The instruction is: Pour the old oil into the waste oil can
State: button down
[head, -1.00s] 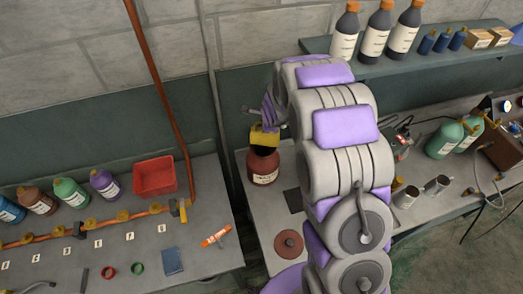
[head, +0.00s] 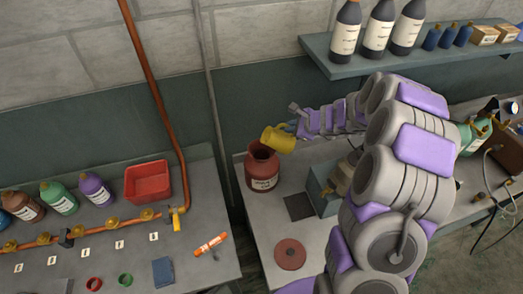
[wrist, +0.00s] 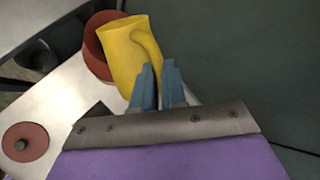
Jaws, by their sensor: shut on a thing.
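A yellow mug (head: 279,138) is held tilted at the upper right rim of a red-brown can with a pale label (head: 262,167). My gripper (head: 293,128) is shut on the mug, on its handle side. In the wrist view the blue fingers (wrist: 158,82) meet the handle of the yellow mug (wrist: 132,52), and the red can (wrist: 97,45) shows behind and left of it. The mug's mouth points toward the can's open top. I cannot see any oil or the mug's inside.
A red-brown round lid (head: 290,254) lies on the bench in front of the can, and a dark square pad (head: 299,206) lies nearby. A shelf with dark bottles (head: 345,35) is above. The left bench holds a red tray (head: 148,182) and orange pipe.

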jog(key=s+d+r+m+t+y+p, duration=0.1)
jog(key=d+r+m+t+y+p, duration=0.3)
jog(key=d+r+y+p, duration=0.4)
jog(key=shift+s+d+r+m+y+p, duration=0.15)
jog(key=shift+d+r+m+y+p, duration=0.3)
jog(key=shift+d+r+p, duration=2.1)
jog(key=shift+s+a+r+b, duration=0.1)
jog(key=shift+a+r+b, duration=0.5)
jog(key=shift+a+b, duration=0.05)
